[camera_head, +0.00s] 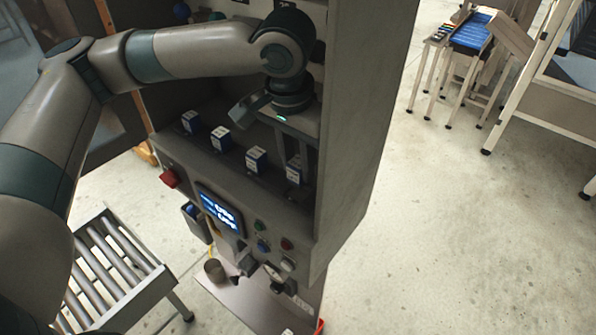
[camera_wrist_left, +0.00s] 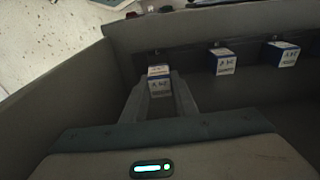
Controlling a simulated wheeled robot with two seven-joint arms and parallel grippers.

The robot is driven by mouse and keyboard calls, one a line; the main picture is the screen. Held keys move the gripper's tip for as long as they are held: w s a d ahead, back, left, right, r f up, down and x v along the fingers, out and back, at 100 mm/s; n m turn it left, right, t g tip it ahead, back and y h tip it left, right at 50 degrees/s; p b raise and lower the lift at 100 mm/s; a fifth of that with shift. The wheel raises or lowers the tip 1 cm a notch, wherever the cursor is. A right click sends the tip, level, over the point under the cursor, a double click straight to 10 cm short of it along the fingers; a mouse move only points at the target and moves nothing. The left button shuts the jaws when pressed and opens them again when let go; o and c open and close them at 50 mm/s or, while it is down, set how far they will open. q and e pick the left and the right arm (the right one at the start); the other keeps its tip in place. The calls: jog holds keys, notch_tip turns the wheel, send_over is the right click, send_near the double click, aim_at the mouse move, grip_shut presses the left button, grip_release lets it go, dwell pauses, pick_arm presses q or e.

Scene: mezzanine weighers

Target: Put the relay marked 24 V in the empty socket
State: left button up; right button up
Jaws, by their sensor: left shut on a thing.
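Several small blue-and-white relays stand in a row on a dark ledge inside the grey cabinet. From left to right in the head view they are the first (camera_head: 190,122), the second (camera_head: 221,138), the third (camera_head: 256,159) and the rightmost relay (camera_head: 294,170). My left gripper (camera_head: 295,177) reaches down into the cabinet, shut on the rightmost relay. The left wrist view shows this relay (camera_wrist_left: 158,79) between the fingertips (camera_wrist_left: 160,88), with two others (camera_wrist_left: 222,61) (camera_wrist_left: 283,54) to its right. The markings are too small to read surely. I cannot make out an empty socket. My right gripper is not in view.
The cabinet's side wall (camera_head: 352,130) stands close to the right of my left gripper. Below the ledge are a lit display (camera_head: 220,210), a red knob (camera_head: 170,178) and several buttons. A roller table (camera_head: 110,268) stands at lower left.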

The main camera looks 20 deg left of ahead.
aim_at(298, 177)
pick_arm(q)
jog(key=shift+f+p, duration=0.65)
jog(key=shift+p, duration=0.05)
jog(key=shift+f+p, duration=0.45)
jog(key=shift+f, duration=0.65)
jog(key=shift+f, duration=0.1)
jog(key=o, duration=1.1)
